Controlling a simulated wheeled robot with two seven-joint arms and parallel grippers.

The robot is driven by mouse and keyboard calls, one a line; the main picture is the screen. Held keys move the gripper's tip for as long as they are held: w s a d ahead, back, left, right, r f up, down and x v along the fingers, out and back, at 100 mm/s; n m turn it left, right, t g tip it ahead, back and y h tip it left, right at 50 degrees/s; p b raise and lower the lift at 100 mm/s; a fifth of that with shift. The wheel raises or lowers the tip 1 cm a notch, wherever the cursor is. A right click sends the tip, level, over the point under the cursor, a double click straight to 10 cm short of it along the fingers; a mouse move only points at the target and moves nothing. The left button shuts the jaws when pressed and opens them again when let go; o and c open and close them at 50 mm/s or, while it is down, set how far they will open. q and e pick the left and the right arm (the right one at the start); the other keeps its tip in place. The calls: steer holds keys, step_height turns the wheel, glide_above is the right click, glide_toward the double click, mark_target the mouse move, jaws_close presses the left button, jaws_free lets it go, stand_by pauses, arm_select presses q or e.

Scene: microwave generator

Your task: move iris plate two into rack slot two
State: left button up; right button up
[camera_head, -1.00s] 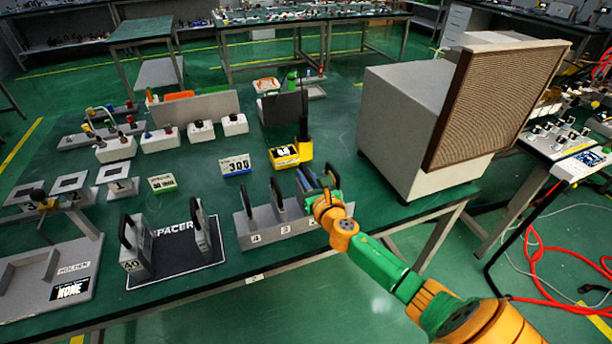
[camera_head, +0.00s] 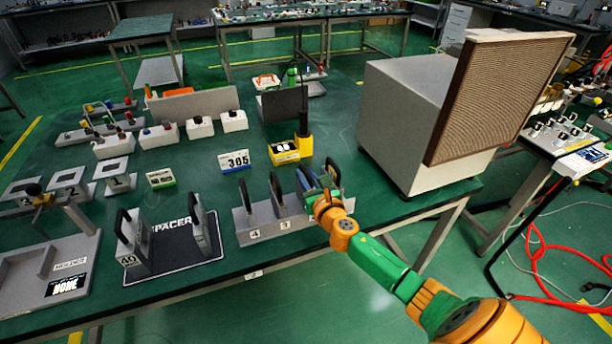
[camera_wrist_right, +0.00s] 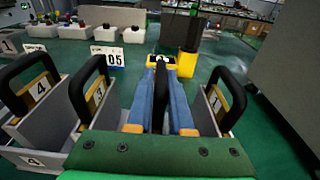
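The grey plate rack (camera_head: 243,226) stands near the table's front edge. Labels 4 and 3 show on its front. In the right wrist view, plates 4 (camera_wrist_right: 40,88) and 3 (camera_wrist_right: 98,95), with black handles, stand left of my gripper. Another handled plate (camera_wrist_right: 214,100) stands at right. My right gripper (camera_head: 318,180) is at the rack's second position from the right. Its blue fingers (camera_wrist_right: 160,90) lie closely on both sides of the upright black handle of iris plate two (camera_wrist_right: 160,100). That plate's number and lower part are hidden. My left gripper is not in view.
A spacer mat (camera_head: 175,262) with two upright handled blocks lies left of the rack. A holder (camera_head: 35,275) marked NONE is farther left. A 305 display (camera_head: 235,162) and a yellow device (camera_head: 284,153) stand behind the rack. A large grey box (camera_head: 405,110) stands to the right.

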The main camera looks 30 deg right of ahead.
steer(key=o, duration=0.4)
steer(key=shift+s, duration=0.1)
